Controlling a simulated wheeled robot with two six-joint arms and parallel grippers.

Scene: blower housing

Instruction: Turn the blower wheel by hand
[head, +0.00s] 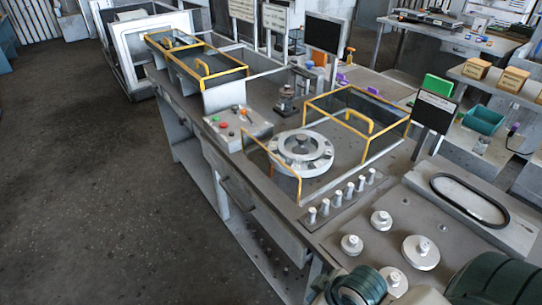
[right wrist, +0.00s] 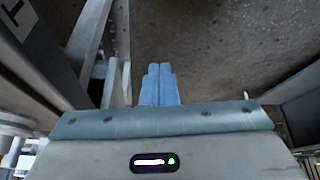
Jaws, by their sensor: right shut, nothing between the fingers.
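A round pale wheel-like part (head: 302,152) with a dark hub lies flat on the workbench, inside a yellow-edged clear guard (head: 372,92). I cannot tell for sure whether it is the blower wheel; no other blower housing is clear to me. My right gripper (right wrist: 158,85) shows in the right wrist view with its two blue fingers pressed together and nothing between them. It points over dark speckled floor, apart from any wheel. In the head view only dark green and grey parts of my arm show at the bottom right; the fingertips are not visible. My left gripper is not in view.
A row of several pegs (head: 337,200) and round metal discs (head: 421,252) stand on the bench near me. A control box (head: 238,127) with coloured buttons sits left of the round part. Grey frame bars (right wrist: 90,40) run left of my right fingers. The floor at left is clear.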

